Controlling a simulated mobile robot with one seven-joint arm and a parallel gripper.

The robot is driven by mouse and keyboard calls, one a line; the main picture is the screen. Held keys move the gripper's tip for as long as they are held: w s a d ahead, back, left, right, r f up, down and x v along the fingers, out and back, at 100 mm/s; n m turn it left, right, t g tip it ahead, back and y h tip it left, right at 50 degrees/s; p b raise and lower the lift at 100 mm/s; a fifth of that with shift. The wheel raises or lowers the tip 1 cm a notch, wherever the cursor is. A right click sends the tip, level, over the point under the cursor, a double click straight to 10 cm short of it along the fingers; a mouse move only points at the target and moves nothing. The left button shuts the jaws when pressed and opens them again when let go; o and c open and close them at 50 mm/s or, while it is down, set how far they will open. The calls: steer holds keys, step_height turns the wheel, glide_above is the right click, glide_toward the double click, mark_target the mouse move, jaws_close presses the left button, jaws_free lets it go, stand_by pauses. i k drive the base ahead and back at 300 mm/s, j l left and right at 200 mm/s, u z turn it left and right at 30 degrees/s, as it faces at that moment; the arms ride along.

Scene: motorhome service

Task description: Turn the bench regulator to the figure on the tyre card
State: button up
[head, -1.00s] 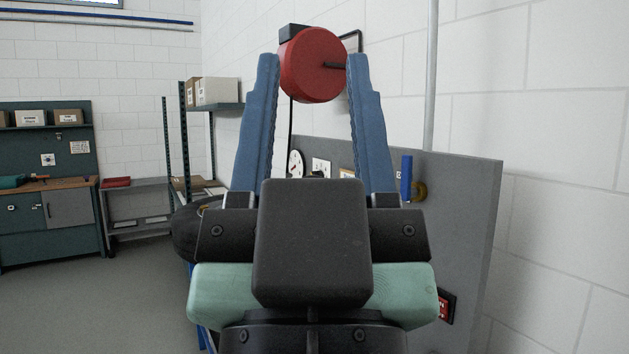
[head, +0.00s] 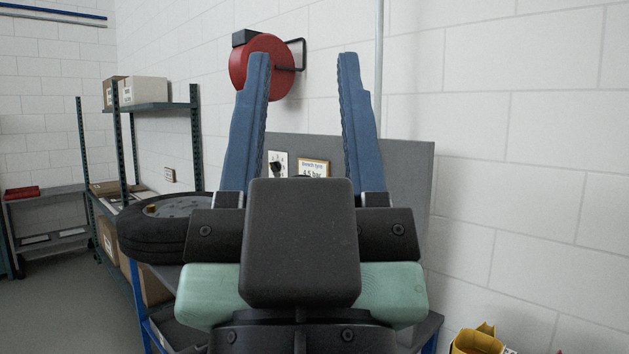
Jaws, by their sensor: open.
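My gripper (head: 303,62) stands upright in the middle of the head view, its two blue fingers wide apart with nothing between them. Behind it is a grey panel (head: 408,165) against the wall. Between the fingers I see a tyre card (head: 313,168) in a wooden frame, which seems to read "Bench tyre 4.5 bar". Just left of the card is a pale plate with a dark knob (head: 277,166), which looks like the bench regulator. The left finger partly hides it, and its setting is too small to read. The gauge is hidden. The gripper appears well in front of the panel.
A red hose reel (head: 262,68) hangs on the wall above. A black tyre (head: 150,240) lies on the bench left of my gripper. Shelving with boxes (head: 145,91) stands further left. A yellow container (head: 478,340) is at lower right. Open floor (head: 60,310) shows at left.

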mark_target(275, 166)
steer(key=u, duration=0.15)
steer(key=i+j+z, duration=0.15)
steer(key=i+j, duration=0.4)
steer(key=i, duration=0.15)
steer(key=i+j+z, duration=0.1)
steer(key=i+j, duration=0.55)
steer(key=i+j+z, duration=0.15)
steer(key=i+j, duration=0.45)
steer(key=i+j+z, duration=0.15)
steer(key=i+j, duration=0.45)
steer(key=j, duration=0.25)
